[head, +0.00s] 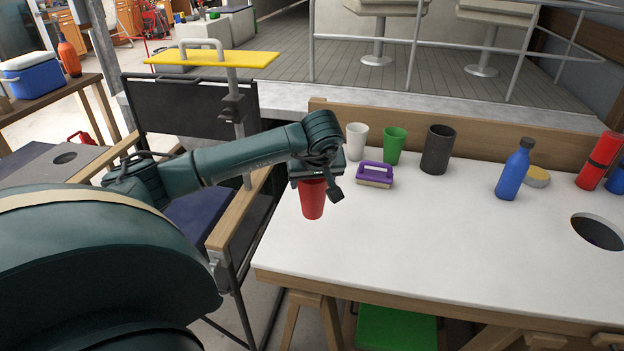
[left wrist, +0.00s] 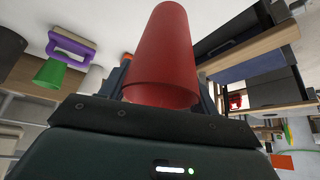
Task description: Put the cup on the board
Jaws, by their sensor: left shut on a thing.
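A red cup (head: 312,200) hangs in my left gripper (head: 318,180), over the left end of the white table. My left gripper is shut on it near its upper end. In the left wrist view the red cup (left wrist: 165,55) fills the middle, and the fingers are mostly hidden behind it. A flat yellow board (head: 250,59) sits at the upper left of the head view on a grey upright post, apart from the cup. I cannot tell whether this is the task's board. My right gripper is not in view.
On the white table (head: 400,240) stand a white cup (head: 356,134), a green cup (head: 394,146), a dark grey cup (head: 437,150), a purple-handled brush (head: 375,175) and a blue bottle (head: 514,172). A hole (head: 598,231) is at the right. The front middle is clear.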

